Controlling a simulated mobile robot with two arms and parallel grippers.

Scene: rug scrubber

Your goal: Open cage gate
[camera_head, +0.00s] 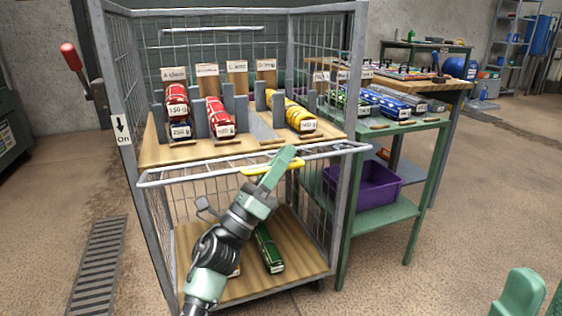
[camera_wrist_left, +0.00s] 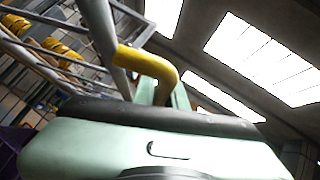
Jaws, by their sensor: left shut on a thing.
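The cage (camera_head: 355,60) is a tall grey wire trolley. Its gate (camera_head: 205,175) is a pale metal frame across the front, just below the upper wooden shelf. A yellow handle (camera_head: 258,171) sits on the gate's bar; it also shows as a bent yellow piece in the left wrist view (camera_wrist_left: 150,66). My left gripper (camera_head: 277,168) is shut on the handle, and its fingers hide part of it. A pale green piece of my right gripper (camera_head: 520,293) shows at the bottom right corner; its jaws cannot be judged.
The upper shelf (camera_head: 200,150) holds red and yellow rolls between grey dividers. A green roll (camera_head: 268,250) lies on the lower shelf. A green table (camera_head: 425,125) with a purple crate (camera_head: 362,187) stands close on the right. The floor at left, with a drain grate (camera_head: 98,265), is clear.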

